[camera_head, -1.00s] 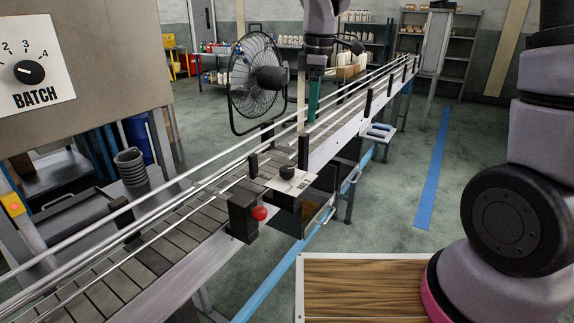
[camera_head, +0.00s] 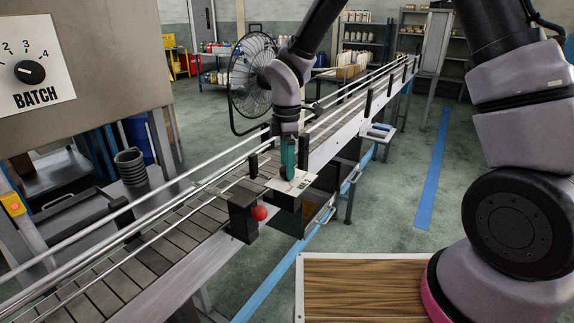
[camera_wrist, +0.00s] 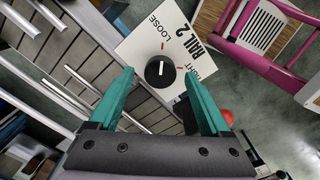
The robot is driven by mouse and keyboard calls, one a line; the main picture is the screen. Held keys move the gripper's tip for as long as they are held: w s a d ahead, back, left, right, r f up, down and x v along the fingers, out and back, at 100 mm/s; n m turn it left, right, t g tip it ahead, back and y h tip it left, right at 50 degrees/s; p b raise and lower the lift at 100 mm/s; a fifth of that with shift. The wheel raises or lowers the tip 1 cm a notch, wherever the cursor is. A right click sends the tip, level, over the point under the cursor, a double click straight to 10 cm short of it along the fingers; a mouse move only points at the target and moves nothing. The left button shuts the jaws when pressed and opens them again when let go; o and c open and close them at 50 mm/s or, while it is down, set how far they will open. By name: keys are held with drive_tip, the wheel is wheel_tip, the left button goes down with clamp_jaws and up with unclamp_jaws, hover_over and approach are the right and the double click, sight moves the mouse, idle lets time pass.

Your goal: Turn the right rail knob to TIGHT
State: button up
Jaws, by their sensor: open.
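The rail knob is a round black knob (camera_wrist: 160,71) with a white pointer line, on a white plate (camera_wrist: 186,40) reading RAIL 2, LOOSE and TIGHT, with red marks. In the head view my gripper (camera_head: 287,172) points down over the plate (camera_head: 298,184) and hides the knob. Contact cannot be told.
A red ball-shaped button (camera_head: 259,213) on a black box stands just left of the plate, beside the conveyor (camera_head: 190,238). Metal guide rails run along the conveyor behind my gripper. A BATCH dial (camera_head: 30,72) is at the upper left. Open floor lies to the right.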

drive_tip(key=shift+f, duration=0.45)
drive_tip(key=shift+c, duration=0.3)
clamp_jaws()
